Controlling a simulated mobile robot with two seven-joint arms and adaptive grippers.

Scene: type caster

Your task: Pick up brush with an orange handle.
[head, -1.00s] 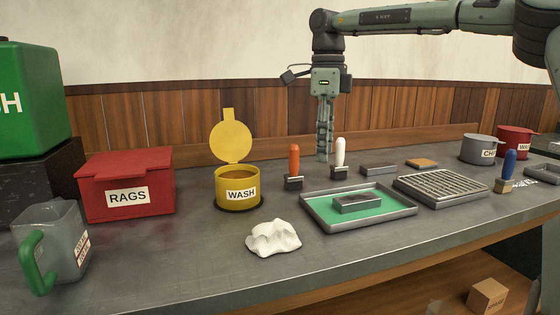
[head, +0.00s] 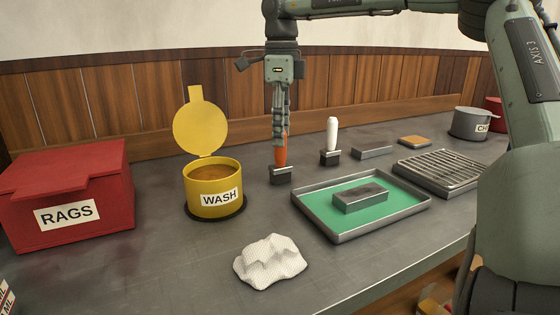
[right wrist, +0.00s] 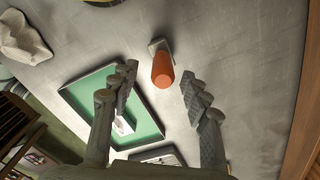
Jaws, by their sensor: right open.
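The brush with an orange handle (head: 280,157) stands upright on the grey bench, its dark block-like end down, just right of the yellow wash can. My right gripper (head: 279,138) points straight down over it, with the upper handle partly hidden by the fingers. In the right wrist view the orange handle (right wrist: 163,72) shows end-on between the two spread fingers of the open gripper (right wrist: 158,80), with a gap on each side. My left gripper is not in view.
The yellow wash can (head: 214,190) with raised lid stands left of the brush. A white-handled brush (head: 332,140) stands to the right. A green-bottomed tray (head: 320,222) holding a metal block, a crumpled white cloth (head: 270,262) and a red rags box (head: 70,195) are nearby.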

